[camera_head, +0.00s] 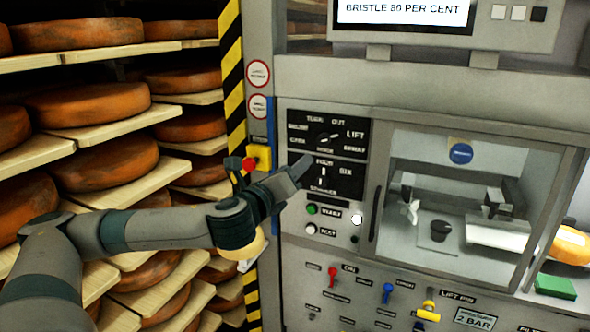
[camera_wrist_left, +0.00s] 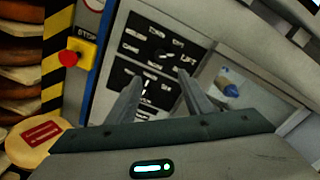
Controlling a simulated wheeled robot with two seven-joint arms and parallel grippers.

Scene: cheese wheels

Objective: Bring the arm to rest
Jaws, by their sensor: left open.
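My left gripper (camera_head: 294,172) reaches in from the left in the head view, in front of the machine's control panel. In the left wrist view its two fingers (camera_wrist_left: 160,92) stand apart with nothing between them, so it is open and empty. Behind the fingers are two black dial plates: the upper one (camera_head: 350,126) carries a rotary knob, and the lower one (camera_head: 350,178) carries a knob with an upright white mark. I cannot tell whether a fingertip touches the panel. My right gripper is in neither view.
Racks of orange cheese wheels (camera_head: 110,101) on boards fill the left side. A yellow box with a red stop button (camera_head: 249,164) sits close to my left wrist. A windowed chamber (camera_head: 462,200) is to the right. Levers, including a yellow one (camera_head: 428,312), stick out below.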

